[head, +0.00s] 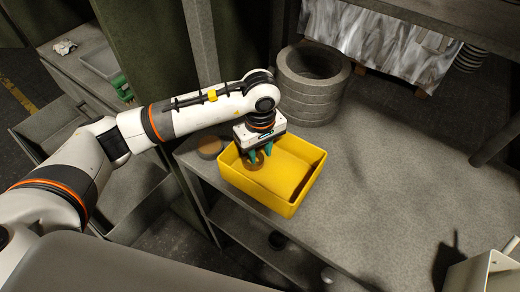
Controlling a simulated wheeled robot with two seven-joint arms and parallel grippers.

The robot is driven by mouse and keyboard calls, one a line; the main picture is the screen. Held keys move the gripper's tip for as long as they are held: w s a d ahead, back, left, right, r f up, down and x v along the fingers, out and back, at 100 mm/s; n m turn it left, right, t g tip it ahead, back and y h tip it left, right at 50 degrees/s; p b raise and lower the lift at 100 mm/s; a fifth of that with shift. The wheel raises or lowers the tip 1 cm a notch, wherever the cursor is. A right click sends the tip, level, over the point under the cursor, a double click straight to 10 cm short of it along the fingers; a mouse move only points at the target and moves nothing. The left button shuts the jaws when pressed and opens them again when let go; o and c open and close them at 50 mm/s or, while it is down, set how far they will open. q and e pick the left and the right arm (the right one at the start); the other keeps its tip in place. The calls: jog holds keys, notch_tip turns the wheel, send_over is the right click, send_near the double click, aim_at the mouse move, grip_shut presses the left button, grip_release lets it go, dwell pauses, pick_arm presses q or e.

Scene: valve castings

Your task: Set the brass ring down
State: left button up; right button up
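A round brown-gold piece (254,164), which looks like the brass ring, is low inside the yellow bin (290,208), near its left wall. My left gripper (260,153) points down into the bin from above, with its teal fingers a little apart. The fingertips are right at the ring and cover part of it. I cannot tell whether they grip it or only stand beside it, or whether the ring touches the bin floor. My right gripper is not in view.
A similar round brown piece (209,146) lies on the grey bench (375,180), left of the bin. A stack of large grey rings (312,85) stands behind the bin. A pale container (490,272) is at the lower right. The bench right of the bin is clear.

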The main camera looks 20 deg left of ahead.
pick_arm(q)
jog(key=shift+r, duration=0.25)
notch_tip(320, 180, up, 12)
jog(key=b, duration=0.3)
jog(key=shift+f, duration=0.25)
dwell(0.5)
